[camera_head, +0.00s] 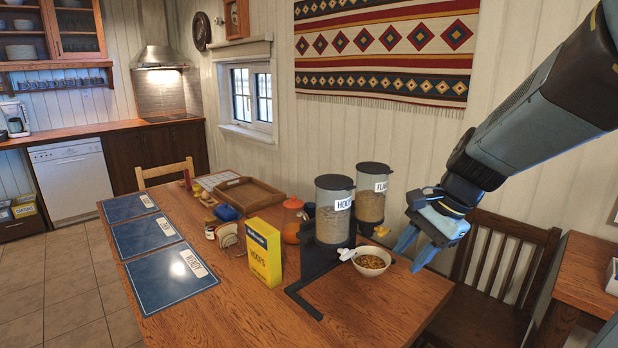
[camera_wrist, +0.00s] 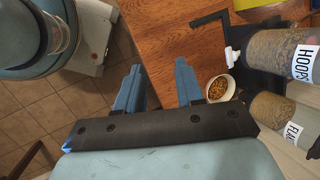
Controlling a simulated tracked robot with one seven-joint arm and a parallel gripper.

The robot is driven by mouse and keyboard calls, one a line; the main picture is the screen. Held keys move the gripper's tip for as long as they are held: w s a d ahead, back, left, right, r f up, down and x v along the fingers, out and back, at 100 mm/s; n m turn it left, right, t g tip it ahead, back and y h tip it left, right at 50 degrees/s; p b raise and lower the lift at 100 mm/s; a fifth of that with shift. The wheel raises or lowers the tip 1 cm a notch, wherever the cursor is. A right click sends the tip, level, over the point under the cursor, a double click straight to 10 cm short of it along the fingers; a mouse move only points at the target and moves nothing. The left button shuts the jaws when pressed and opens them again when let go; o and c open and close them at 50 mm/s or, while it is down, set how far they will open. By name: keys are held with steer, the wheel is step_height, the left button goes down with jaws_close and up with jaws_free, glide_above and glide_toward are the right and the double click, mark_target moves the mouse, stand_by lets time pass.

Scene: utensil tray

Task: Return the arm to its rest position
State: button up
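My gripper (camera_head: 425,245) is open and empty. In the head view it hangs at the right end of the wooden table (camera_head: 200,322), just right of a white bowl (camera_head: 371,270) of cereal. My arm reaches down to it from the upper right. In the wrist view the two blue fingers (camera_wrist: 158,88) are spread apart with table edge and floor behind them. The bowl also shows in the wrist view (camera_wrist: 210,92), right of the fingers and apart from them.
Two cereal dispensers, HOOPS (camera_head: 333,215) and FLAKES (camera_head: 371,200), stand behind the bowl. A yellow cereal box (camera_head: 263,255) stands left of them. Three blue mats (camera_head: 155,236) lie at the table's left. A dark chair (camera_head: 495,260) is close to my gripper.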

steer(key=s+d+r+n+t+h, duration=0.4)
steer(key=s+r+n, duration=0.4)
steer(key=n, duration=0.3)
steer(key=shift+h, duration=0.3)
steer(key=shift+s, duration=0.15)
